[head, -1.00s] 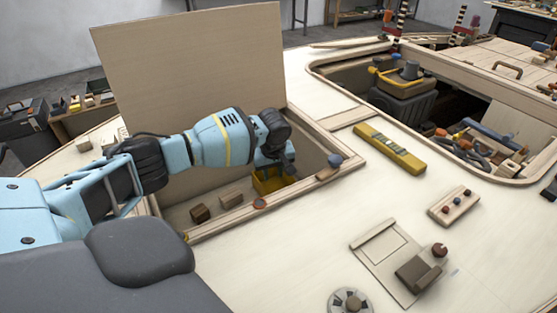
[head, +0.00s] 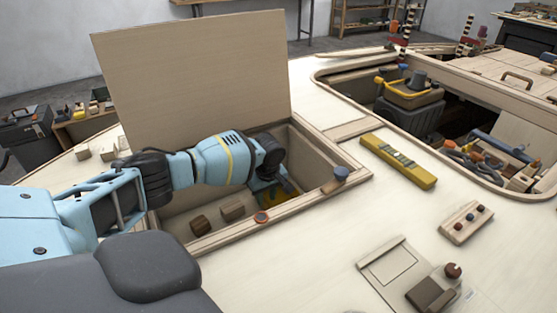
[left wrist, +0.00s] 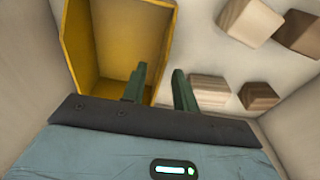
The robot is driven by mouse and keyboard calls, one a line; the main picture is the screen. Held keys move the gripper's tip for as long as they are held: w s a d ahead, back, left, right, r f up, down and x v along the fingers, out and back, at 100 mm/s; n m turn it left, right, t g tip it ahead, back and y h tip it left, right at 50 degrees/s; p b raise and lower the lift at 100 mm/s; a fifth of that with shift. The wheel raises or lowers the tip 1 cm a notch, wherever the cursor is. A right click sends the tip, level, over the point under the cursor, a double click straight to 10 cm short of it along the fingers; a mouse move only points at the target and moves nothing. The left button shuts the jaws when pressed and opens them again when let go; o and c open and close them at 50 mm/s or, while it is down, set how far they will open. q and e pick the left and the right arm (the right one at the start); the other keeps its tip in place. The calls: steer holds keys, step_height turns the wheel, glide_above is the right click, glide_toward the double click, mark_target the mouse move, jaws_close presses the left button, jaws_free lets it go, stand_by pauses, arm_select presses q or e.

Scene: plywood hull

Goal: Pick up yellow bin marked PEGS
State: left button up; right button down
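The yellow bin (head: 291,186) stands at the far right end of the open hull compartment, mostly hidden behind my left gripper (head: 268,195). In the left wrist view the empty-looking bin (left wrist: 85,40) fills the upper left. The left gripper (left wrist: 159,84) is open there, its two green fingers apart. The left finger is over the bin's inside and the right finger lies beyond its right wall, so they appear to straddle that wall. Whether they touch it I cannot tell. No PEGS marking shows. My right gripper is in neither view.
Wooden blocks (left wrist: 210,92) lie on the compartment floor beside the bin. The raised lid (head: 195,70) stands behind the compartment. A blue-topped knob (head: 341,174) sits on the near right rim (head: 320,196). A yellow level (head: 398,161) lies on the deck to the right.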

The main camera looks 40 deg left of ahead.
mark_target(265, 203)
arm_select(q)
steer(key=f, duration=0.2)
steer(key=a+f+b, duration=0.1)
steer(key=f, duration=0.1)
steer(key=shift+w+f, duration=0.1)
jaws_close()
